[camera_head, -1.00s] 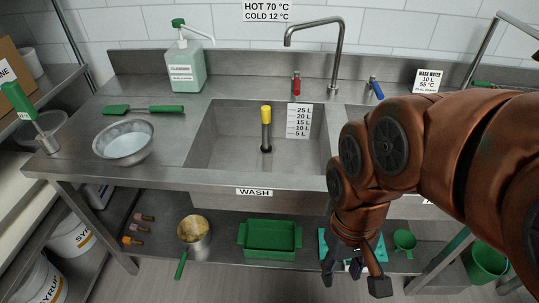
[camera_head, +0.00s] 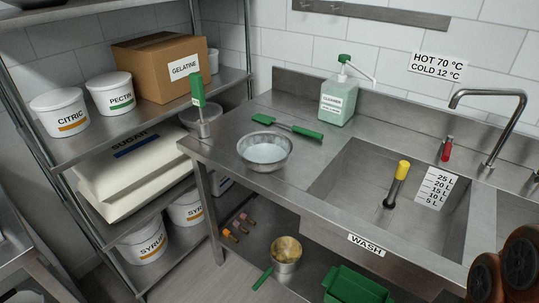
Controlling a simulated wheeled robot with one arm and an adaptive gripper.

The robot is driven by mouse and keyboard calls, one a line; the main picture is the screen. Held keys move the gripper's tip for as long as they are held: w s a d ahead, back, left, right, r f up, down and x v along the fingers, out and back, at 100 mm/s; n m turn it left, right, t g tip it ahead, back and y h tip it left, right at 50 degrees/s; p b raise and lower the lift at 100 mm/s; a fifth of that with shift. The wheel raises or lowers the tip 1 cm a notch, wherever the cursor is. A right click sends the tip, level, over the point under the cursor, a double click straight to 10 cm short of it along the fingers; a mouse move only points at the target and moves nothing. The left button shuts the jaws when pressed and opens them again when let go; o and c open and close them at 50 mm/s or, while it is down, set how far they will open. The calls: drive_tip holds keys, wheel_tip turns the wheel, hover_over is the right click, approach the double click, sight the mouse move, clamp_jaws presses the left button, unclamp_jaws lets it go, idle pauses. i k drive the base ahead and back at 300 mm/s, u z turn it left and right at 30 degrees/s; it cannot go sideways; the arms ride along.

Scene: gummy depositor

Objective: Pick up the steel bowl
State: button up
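The steel bowl (camera_head: 265,165) stands upright on the steel counter, left of the wash sink (camera_head: 345,180), near the counter's front edge. It is a shiny round bowl with a pale inside. My gripper is outside the current view. Only a brown part of my arm shows at the lower right corner, well away from the bowl.
A green-handled brush or scraper (camera_head: 288,126) lies behind the bowl, with a cleanser bottle (camera_head: 338,100) farther back. A green-handled tool (camera_head: 199,105) stands at the counter's left corner. A shelf rack (camera_head: 90,150) with tubs and a gelatine box (camera_head: 164,68) is on the left.

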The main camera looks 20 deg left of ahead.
sight(262, 152)
drive_tip(key=k, duration=0.55)
drive_tip(key=u, duration=0.9)
drive_tip(key=i, duration=0.95)
drive_tip(key=u, duration=0.75)
drive_tip(key=i, duration=0.2)
drive_tip(key=u, duration=0.25)
